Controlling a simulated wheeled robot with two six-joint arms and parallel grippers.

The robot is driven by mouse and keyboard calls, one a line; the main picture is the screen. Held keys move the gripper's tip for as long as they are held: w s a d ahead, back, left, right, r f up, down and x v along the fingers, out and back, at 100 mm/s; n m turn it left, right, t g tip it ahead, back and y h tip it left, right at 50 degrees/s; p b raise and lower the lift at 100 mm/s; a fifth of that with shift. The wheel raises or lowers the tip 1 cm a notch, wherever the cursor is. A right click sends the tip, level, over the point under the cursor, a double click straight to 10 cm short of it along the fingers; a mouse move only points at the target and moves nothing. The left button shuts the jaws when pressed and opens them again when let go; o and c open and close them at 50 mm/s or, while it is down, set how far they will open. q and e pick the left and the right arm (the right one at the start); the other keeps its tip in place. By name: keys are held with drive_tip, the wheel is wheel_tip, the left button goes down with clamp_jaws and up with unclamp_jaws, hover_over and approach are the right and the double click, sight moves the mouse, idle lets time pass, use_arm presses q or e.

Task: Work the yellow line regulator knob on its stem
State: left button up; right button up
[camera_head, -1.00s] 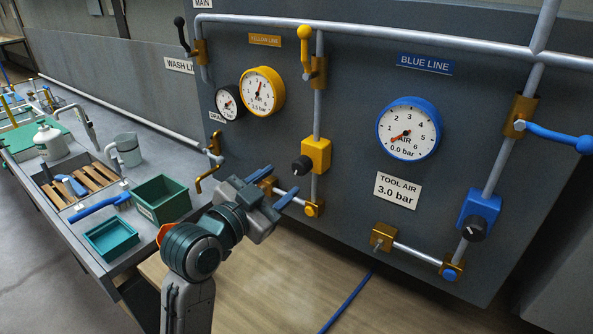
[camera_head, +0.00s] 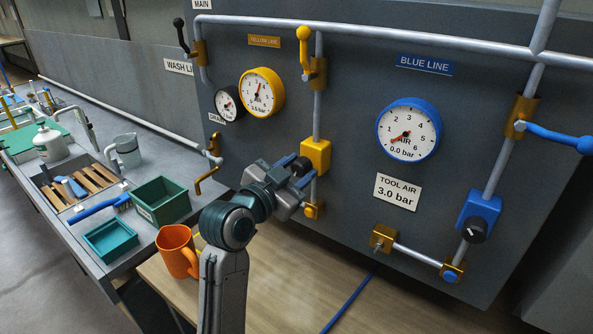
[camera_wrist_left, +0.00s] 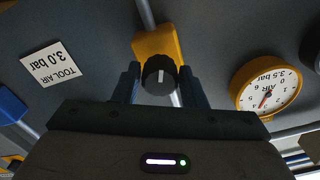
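The black yellow line regulator knob (camera_head: 301,167) sits on the yellow regulator body (camera_head: 317,156) on the panel's vertical pipe. In the left wrist view the knob (camera_wrist_left: 160,76) faces me with its white mark, in front of the yellow body (camera_wrist_left: 157,45). My left gripper (camera_head: 296,171) is at the knob. Its blue fingers (camera_wrist_left: 160,84) stand on either side of the knob, open, with narrow gaps visible. The yellow gauge (camera_head: 261,92) also shows in the wrist view (camera_wrist_left: 266,88), upside down, and reads 3.5 bar. My right gripper is not in view.
A blue gauge (camera_head: 407,129) and blue regulator (camera_head: 478,213) are to the right on the panel. A yellow-handled valve (camera_head: 305,48) is above. An orange mug (camera_head: 176,250) and green bins (camera_head: 161,201) are at left. Pipes run close around the knob.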

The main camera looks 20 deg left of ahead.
use_arm(q)
drive_tip(key=c, duration=0.5)
drive_tip(key=shift+w+d, duration=0.15)
drive_tip(key=shift+w, duration=0.2)
drive_tip(key=o, duration=1.1)
